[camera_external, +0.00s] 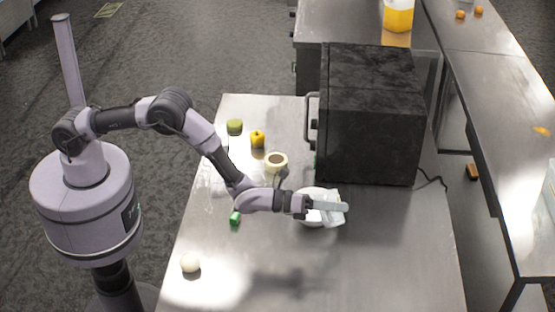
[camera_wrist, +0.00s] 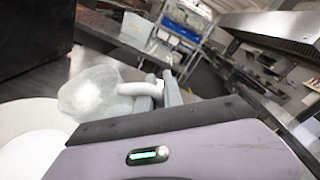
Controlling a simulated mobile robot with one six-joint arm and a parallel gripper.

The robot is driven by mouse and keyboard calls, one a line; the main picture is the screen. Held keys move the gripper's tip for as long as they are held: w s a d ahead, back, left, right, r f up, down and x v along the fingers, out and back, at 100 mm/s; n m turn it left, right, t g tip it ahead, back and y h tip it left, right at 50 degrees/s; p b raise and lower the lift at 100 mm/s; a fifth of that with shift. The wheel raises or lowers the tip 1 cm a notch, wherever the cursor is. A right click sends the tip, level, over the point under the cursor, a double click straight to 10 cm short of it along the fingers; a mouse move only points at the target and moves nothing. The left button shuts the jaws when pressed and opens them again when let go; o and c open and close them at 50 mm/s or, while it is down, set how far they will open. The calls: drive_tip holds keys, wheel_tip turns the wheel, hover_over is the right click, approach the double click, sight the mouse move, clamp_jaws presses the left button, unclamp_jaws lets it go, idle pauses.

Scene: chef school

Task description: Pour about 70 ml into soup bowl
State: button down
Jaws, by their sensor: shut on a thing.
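My gripper (camera_external: 308,206) is shut on a pale, translucent vessel (camera_external: 333,218), which it holds over the white soup bowl (camera_external: 308,192). In the wrist view, the vessel (camera_wrist: 92,92) shows as a rounded grey-white shape. Its handle-like part reaches between the fingers of my gripper (camera_wrist: 160,92). The vessel looks tilted, but I cannot tell how far. The bowl (camera_wrist: 22,120) shows as a broad white curve at the lower left of the wrist view. In the external view the vessel and gripper hide part of it. I cannot make out a stream or the bowl's fill level.
A large black oven (camera_external: 368,125) stands just behind the bowl. A cream cup (camera_external: 276,162), a yellow pepper (camera_external: 257,139), a green item (camera_external: 235,126), a small green object (camera_external: 235,218) and a white ball (camera_external: 190,262) lie to the left. The table's front right is clear.

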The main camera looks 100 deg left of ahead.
idle(0.8)
drive_tip(key=w+d+f+m+g, duration=0.1)
drive_tip(key=f, duration=0.2)
drive_tip(key=w+d+f+m+g+y+b, duration=0.1)
drive_tip(key=d+f+m, duration=0.1)
drive_tip(key=f, duration=0.1)
drive_tip(key=d+f+m+g+b, duration=0.1)
drive_tip(key=d+f, duration=0.1)
drive_tip(key=f, duration=0.1)
drive_tip(key=shift+w, duration=0.4)
drive_tip(key=shift+w+d+m+y, duration=0.1)
drive_tip(key=shift+d+m+y, duration=0.05)
drive_tip(key=shift+m+y, duration=0.2)
drive_tip(key=shift+w+d+f+m+g+y, duration=0.15)
drive_tip(key=shift+d+f+m+g+y, duration=0.15)
drive_tip(key=shift+f+m+g, duration=0.25)
